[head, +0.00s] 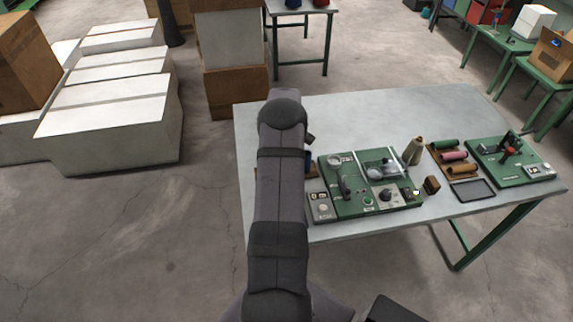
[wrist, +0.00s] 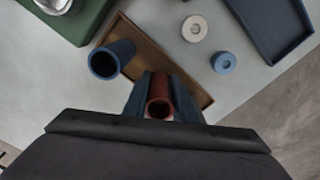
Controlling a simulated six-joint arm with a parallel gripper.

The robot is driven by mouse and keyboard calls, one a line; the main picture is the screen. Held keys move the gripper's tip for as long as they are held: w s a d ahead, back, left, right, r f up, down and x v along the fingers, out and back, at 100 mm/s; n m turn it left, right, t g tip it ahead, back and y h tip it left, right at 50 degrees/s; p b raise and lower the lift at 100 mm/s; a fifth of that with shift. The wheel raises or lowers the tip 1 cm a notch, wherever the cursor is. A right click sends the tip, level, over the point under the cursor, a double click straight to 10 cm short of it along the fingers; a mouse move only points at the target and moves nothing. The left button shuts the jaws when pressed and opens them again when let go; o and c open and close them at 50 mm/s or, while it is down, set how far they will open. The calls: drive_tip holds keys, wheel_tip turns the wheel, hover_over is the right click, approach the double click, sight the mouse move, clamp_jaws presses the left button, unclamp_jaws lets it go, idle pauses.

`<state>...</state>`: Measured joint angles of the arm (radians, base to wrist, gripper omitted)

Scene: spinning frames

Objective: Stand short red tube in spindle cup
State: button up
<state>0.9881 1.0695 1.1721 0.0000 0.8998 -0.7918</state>
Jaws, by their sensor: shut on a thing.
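My gripper (wrist: 160,92) is shut on the short red tube (wrist: 159,105) in the wrist view, with a dark finger on each side of it. The tube's open end faces the camera. It is over the wooden tray (wrist: 190,84); I cannot tell whether it touches the tray. In the head view my arm hides the tube and the gripper's tips. A pale metal round part (wrist: 52,4), cut off by the wrist view's top edge, sits on the green board (wrist: 85,22). I cannot tell for sure which part is the spindle cup.
A dark blue tube (wrist: 112,59) is left of the red one. A cream ring (wrist: 195,28), a blue ring (wrist: 223,63) and a dark blue tray (wrist: 272,30) lie to the right. The head view shows a green machine panel (head: 345,207), a tan cone (head: 413,152) and a second green board (head: 535,176).

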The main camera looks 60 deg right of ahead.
drive_tip(key=shift+f, duration=0.2)
drive_tip(key=o, duration=1)
drive_tip(key=shift+r, duration=0.1)
wheel_tip(320, 180, up, 6)
drive_tip(key=b, duration=0.4)
drive_tip(key=shift+w+a+f, duration=0.15)
drive_tip(key=shift+f, duration=0.1)
drive_tip(key=shift+o, duration=0.5)
drive_tip(key=shift+r, duration=0.85)
